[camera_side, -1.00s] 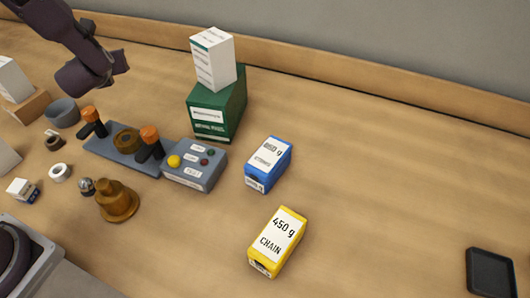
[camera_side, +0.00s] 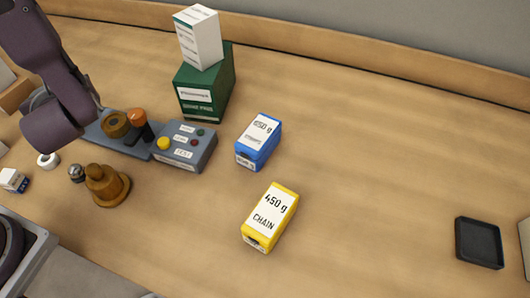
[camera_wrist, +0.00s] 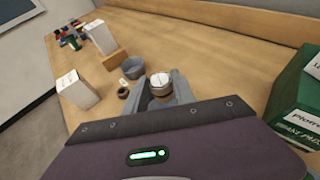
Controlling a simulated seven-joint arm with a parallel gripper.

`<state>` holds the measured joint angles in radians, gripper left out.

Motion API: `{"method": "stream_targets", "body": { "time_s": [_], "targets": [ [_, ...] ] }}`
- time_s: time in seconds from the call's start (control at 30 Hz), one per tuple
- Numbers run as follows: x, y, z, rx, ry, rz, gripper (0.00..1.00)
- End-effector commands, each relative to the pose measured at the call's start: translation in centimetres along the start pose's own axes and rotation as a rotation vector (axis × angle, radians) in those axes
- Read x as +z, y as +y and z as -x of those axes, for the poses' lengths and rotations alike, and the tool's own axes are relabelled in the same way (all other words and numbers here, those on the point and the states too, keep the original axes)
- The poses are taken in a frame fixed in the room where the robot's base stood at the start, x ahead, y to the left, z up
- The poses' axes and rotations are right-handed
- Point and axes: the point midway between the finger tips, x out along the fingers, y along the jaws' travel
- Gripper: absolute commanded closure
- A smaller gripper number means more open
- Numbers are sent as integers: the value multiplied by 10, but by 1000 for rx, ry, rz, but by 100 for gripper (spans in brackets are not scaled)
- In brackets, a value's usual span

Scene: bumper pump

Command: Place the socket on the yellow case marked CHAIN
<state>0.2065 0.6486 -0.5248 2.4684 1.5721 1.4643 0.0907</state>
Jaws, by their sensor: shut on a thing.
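The yellow case marked CHAIN (camera_side: 254,241) stands on the table in the middle of the side view, with a white "450 g" label on top. My gripper (camera_wrist: 160,88) is shut on a small round piece, which I take to be the socket (camera_wrist: 160,79). The piece has a pale top and a brownish side, and its lower part is hidden between the grey fingers. In the side view my arm is at the far left, well away from the yellow case, and its fingers and the held piece cannot be made out there.
A blue case (camera_side: 259,141) stands behind the yellow one. A green box (camera_side: 206,92) carries a white box (camera_side: 198,38). A grey button box (camera_side: 184,147) and a brass stepped piece (camera_side: 107,187) lie between my arm and the yellow case. A black tray (camera_side: 479,242) is at right.

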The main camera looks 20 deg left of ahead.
Motion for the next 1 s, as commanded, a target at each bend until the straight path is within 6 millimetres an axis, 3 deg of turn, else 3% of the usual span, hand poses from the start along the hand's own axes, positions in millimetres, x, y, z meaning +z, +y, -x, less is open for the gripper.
{"method": "stream_targets", "body": {
  "time_s": [0.17,0.27,0.37,0.47,0.67,0.8,0.9,1.0],
  "targets": [
    [-34,45,30,313,-18,125,100],
    [-58,67,63,541,-27,228,100],
    [-84,79,107,796,-31,342,100],
    [-107,78,158,1068,-28,465,100],
    [-135,38,258,1637,-15,707,100],
    [-139,-12,317,2045,-3,877,100],
    [-136,-56,348,2338,2,994,100],
    [-131,-104,366,2617,4,1104,100]
  ]
}}
